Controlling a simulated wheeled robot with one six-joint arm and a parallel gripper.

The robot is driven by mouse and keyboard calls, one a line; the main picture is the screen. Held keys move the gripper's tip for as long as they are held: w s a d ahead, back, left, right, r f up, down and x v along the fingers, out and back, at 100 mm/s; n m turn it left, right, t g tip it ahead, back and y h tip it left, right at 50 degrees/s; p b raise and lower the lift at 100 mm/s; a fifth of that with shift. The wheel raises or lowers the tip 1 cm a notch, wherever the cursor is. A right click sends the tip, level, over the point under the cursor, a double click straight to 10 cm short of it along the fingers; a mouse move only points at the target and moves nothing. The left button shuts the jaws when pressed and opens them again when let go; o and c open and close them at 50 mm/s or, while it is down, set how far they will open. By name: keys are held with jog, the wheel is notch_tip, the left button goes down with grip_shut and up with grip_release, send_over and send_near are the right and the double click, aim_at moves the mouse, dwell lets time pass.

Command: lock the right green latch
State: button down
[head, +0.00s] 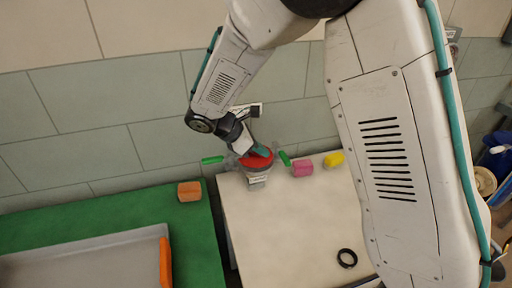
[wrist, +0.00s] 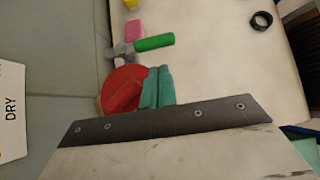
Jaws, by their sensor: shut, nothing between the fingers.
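The right green latch (head: 285,158) is a short green handle just right of a round red part (head: 259,162) on a grey fitting by the wall. In the wrist view the green handle (wrist: 154,42) lies above the red part (wrist: 118,88), on a grey metal arm. A second green latch (head: 212,160) is on the left of the fitting. My gripper (head: 262,152) is over the red part, its teal fingers shut together and empty. In the wrist view the fingers (wrist: 157,88) overlap the red part's right side, apart from the green handle. Contact with the red part is unclear.
A pink block (head: 302,168) and a yellow block (head: 334,160) sit right of the latch on the pale worktop (head: 285,225). A black ring (head: 347,258) lies farther forward. An orange block (head: 189,191) is on the green surface (head: 100,223) at left. The worktop's middle is clear.

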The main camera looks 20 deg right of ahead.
aim_at(281, 156)
jog(key=x, duration=0.5)
jog(key=shift+d+f, duration=0.3)
jog(key=shift+a, duration=0.2)
